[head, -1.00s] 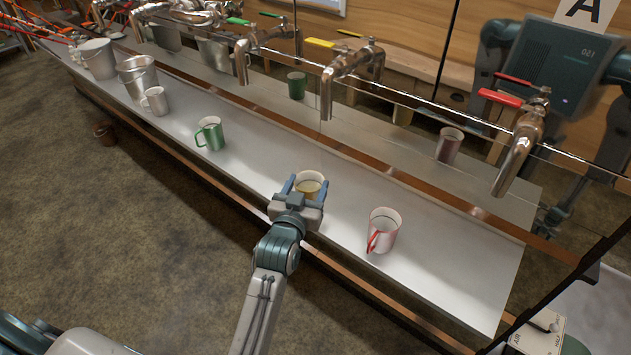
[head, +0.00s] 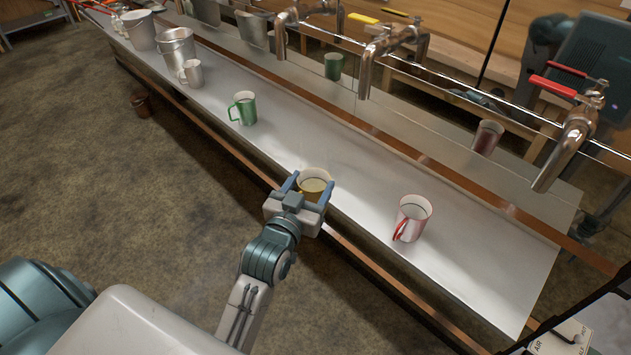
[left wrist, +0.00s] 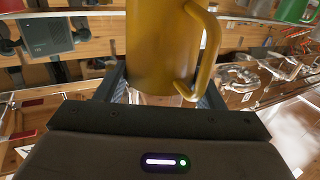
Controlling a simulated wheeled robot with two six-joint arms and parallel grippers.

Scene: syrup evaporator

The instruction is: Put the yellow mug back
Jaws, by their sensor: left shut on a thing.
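The yellow mug (head: 314,187) is between the fingers of my left gripper (head: 311,186), which is shut on it at the front edge of the long pale counter (head: 360,195). Its open top faces up and the fingers hide part of its sides. I cannot tell whether its base touches the counter. In the left wrist view the yellow mug (left wrist: 160,45) fills the upper middle, with its handle to the right. My right gripper is not in view.
A white mug with a red handle (head: 413,218) stands right of the gripper. A green mug (head: 243,107), a pale mug (head: 191,73) and metal buckets (head: 177,46) stand to the left. Taps (head: 575,130) hang above the counter's back. Bare counter lies between the green and red-handled mugs.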

